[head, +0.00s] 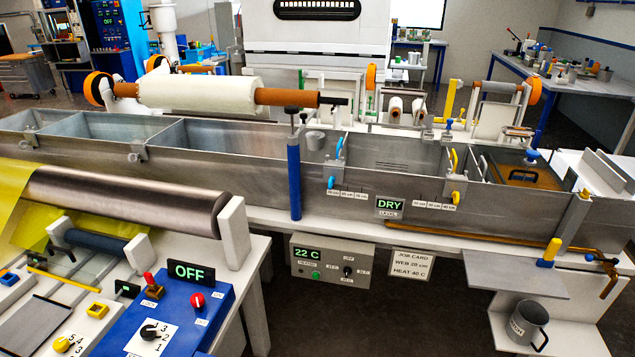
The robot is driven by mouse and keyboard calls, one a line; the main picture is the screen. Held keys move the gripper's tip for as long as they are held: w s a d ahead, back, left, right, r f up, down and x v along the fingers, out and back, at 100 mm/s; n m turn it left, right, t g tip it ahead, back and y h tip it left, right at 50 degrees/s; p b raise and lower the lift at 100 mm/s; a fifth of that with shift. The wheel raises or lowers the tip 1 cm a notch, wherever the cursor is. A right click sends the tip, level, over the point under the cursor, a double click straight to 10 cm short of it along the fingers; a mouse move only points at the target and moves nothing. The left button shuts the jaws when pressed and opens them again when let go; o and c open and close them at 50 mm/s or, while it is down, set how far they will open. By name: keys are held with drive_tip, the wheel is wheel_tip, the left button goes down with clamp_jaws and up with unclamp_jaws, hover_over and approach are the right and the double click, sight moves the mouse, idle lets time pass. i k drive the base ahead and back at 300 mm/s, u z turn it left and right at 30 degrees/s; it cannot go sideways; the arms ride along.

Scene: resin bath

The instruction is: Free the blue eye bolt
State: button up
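I cannot tell for certain which blue part is the blue eye bolt. Several small blue fittings sit around the long metal bath (240,162). One blue-topped fitting (531,156) is at the right compartment, beside a brown panel (534,177). Another small blue fitting (449,126) is at the back rim. A blue handle (339,148) stands at a divider, above a blue slider knob (331,182) on the front wall. A blue and brass fitting (598,261) is at the lower right. My gripper is not in view.
A blue post (294,180) rises in front of the bath. A white roll (200,92) lies above its back rim. The blue control panel (165,320) and metal roller (125,200) fill the lower left. A grey mug (527,324) stands on the low shelf. The sign reads DRY.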

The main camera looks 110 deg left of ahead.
sight(331, 180)
drive_tip(key=u, duration=4.8)
drive_tip(key=i, duration=0.65)
drive_tip(key=z, duration=0.05)
